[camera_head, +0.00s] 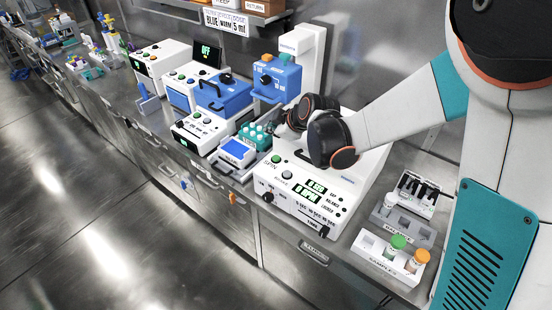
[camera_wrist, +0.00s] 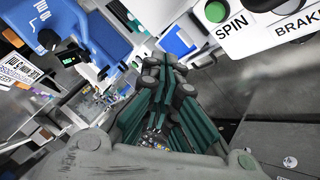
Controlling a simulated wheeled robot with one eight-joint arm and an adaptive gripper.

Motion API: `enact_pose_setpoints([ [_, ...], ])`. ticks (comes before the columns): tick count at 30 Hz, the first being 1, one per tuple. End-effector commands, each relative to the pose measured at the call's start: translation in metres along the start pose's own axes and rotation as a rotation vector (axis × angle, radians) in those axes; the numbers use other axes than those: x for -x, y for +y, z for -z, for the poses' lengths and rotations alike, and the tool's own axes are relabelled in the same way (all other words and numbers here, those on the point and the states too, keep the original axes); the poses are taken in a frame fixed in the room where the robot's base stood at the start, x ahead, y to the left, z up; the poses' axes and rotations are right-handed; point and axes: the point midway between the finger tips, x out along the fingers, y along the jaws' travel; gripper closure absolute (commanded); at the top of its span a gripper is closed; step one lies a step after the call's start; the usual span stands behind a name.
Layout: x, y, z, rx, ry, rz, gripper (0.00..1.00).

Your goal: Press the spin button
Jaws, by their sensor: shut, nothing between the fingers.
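The green spin button (camera_wrist: 215,12) shows at the top right of the wrist view, above the printed word SPIN on a white panel. A dark brake button (camera_wrist: 264,4) sits to its right. In the head view the green button (camera_head: 276,159) is on the left of the white machine's sloped front panel (camera_head: 262,172), with displays to its right. My gripper (camera_wrist: 165,68) is shut and empty, its fingers together. In the wrist view its tips are left of and below the button, apart from it.
A teal tube rack (camera_head: 256,135) and a small white box with a blue screen (camera_head: 236,150) stand left of the machine. A blue device (camera_head: 277,82) stands behind. Sample racks (camera_head: 371,245) with capped vials are at the right. The floor in front is clear.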

Motion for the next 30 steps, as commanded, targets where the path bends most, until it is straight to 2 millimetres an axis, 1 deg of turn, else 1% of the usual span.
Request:
enact_pose_setpoints([
  [1,-0.005,-0.004,-0.004,0.0,0.0,0.0,1.0],
  [16,-0.049,-0.036,-0.036,0.0,0.0,0.0,1.0],
  [21,-0.054,-0.04,-0.04,0.0,0.0,0.0,1.0],
  [30,-0.054,-0.039,-0.039,0.0,0.0,0.0,1.0],
])
